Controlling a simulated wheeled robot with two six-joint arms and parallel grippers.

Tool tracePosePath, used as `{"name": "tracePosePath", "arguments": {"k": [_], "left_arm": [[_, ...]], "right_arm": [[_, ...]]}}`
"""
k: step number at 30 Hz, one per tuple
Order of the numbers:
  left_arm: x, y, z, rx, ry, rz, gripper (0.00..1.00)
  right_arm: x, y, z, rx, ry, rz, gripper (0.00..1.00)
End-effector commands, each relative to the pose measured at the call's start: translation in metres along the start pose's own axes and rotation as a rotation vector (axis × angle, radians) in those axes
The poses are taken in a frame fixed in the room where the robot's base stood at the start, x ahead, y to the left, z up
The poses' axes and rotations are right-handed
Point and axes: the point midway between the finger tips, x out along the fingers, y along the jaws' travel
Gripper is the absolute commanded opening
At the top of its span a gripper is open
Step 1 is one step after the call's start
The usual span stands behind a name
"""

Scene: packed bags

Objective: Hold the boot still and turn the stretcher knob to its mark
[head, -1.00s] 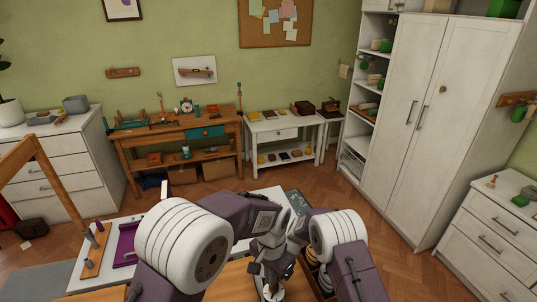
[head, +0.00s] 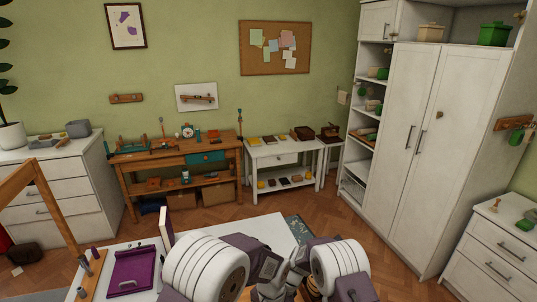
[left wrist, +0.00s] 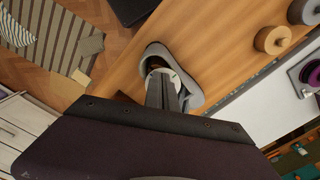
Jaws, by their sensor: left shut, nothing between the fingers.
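In the left wrist view a grey, boot-like shape (left wrist: 193,98) with a dark opening is on the wooden bench top (left wrist: 215,40). My left gripper (left wrist: 162,78) is shut and empty, with its tips over the opening. I cannot tell whether the tips touch anything. In the head view my arms cover the work area, and the boot cannot be made out.
In the head view a purple tray (head: 132,288) lies left of my arms. A tall white wardrobe (head: 412,150) stands at the right, with open floor before it.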

Motion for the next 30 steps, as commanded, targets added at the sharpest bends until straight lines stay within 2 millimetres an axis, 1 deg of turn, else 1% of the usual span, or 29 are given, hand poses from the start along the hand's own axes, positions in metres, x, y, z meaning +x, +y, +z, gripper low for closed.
{"name": "tracePosePath", "arguments": {"k": [30], "left_arm": [[-0.001, -0.005, -0.011, -0.001, 0.002, 0.000, 0.00]], "right_arm": [[-0.001, 0.000, 0.001, 0.000, -0.002, -0.001, 0.00]]}}
